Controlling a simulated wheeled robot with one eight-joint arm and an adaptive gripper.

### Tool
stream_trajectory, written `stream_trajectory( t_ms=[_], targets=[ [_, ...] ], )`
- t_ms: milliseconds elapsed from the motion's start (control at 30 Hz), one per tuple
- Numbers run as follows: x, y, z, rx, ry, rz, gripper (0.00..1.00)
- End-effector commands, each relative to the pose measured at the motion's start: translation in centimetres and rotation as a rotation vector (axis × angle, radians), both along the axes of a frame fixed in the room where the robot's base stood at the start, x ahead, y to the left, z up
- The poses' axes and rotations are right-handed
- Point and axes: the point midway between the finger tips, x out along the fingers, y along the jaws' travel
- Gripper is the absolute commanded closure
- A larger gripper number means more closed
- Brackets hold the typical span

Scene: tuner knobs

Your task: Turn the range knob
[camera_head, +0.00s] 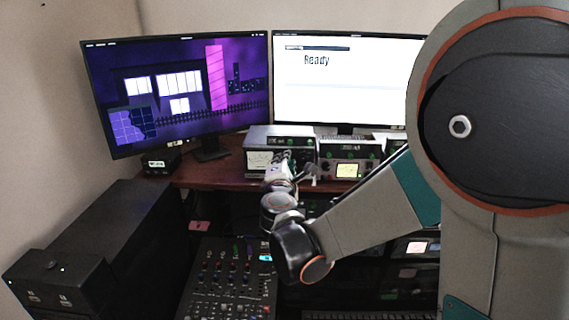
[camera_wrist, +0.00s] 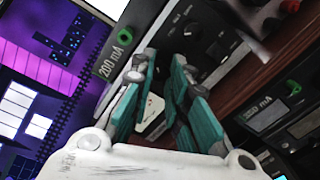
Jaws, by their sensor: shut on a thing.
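My gripper (camera_head: 286,160) is at the front of the left tuner box (camera_head: 258,141), a silver unit with a pale meter. In the wrist view, the teal fingers of my gripper (camera_wrist: 164,65) point at the dark front panel (camera_wrist: 213,45) of that box. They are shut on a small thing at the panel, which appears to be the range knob. The knob itself is hidden between the fingertips, so its angle cannot be told. The pale meter (camera_wrist: 152,114) shows partly between the fingers. A display (camera_wrist: 116,54) on the box reads 200 mA, beside a green round part (camera_wrist: 124,37).
Two monitors (camera_head: 180,85) (camera_head: 345,80) stand behind; the right one reads "Ready". A mixer (camera_head: 230,280) lies below the wooden desk (camera_head: 215,174).

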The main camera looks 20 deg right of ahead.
Motion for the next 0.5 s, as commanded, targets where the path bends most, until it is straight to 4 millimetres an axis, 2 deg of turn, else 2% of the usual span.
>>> stream_trajectory(
  t_ms=[200, 500],
  targets=[
    [-0.06, -0.04, -0.05, 0.087, -0.028, -0.001, 1.00],
    [-0.08, -0.07, -0.07, 0.127, -0.041, -0.001, 1.00]
  ],
)
